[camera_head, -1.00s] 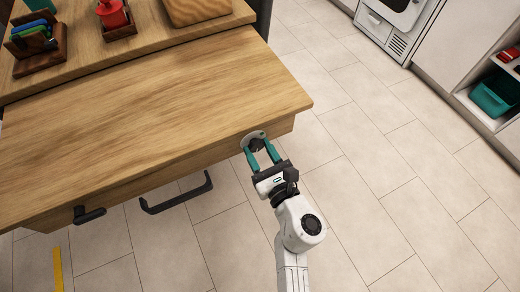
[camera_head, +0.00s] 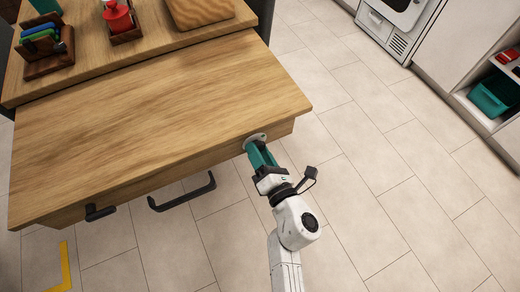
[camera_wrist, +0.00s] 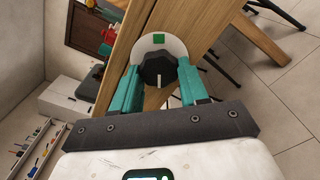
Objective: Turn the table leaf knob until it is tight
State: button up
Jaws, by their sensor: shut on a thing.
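The table leaf knob (camera_wrist: 158,68) is black and lobed, with a white line on its face. The white line points down there, on the side away from the green square. My gripper (camera_wrist: 159,72) has teal fingers on both sides of the knob, shut on it. In the head view my gripper (camera_head: 262,155) reaches the front edge of the wooden table leaf (camera_head: 150,115) near its right corner; the knob is mostly hidden there.
A dark lever (camera_head: 100,212) and a dark bar handle (camera_head: 183,193) stick out below the leaf's front edge, left of my gripper. A red container (camera_head: 117,16) and a wooden organiser (camera_head: 48,52) stand on the raised worktop. The tiled floor at right is clear.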

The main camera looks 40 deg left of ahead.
jog(key=m+p, duration=0.4)
jog(key=m, duration=0.6)
jog(key=m+p, duration=0.3)
jog(key=m, duration=0.8)
jog(key=m+p, duration=0.4)
jog(key=m, duration=0.6)
jog(key=shift+w+d+r+m+p, duration=0.15)
jog(key=shift+w+r+m+p, duration=0.15)
jog(key=shift+m+p, duration=0.1)
jog(key=shift+f+m, duration=0.15)
jog(key=shift+m, duration=1.75)
jog(key=o, duration=1.1)
jog(key=shift+c, duration=0.2)
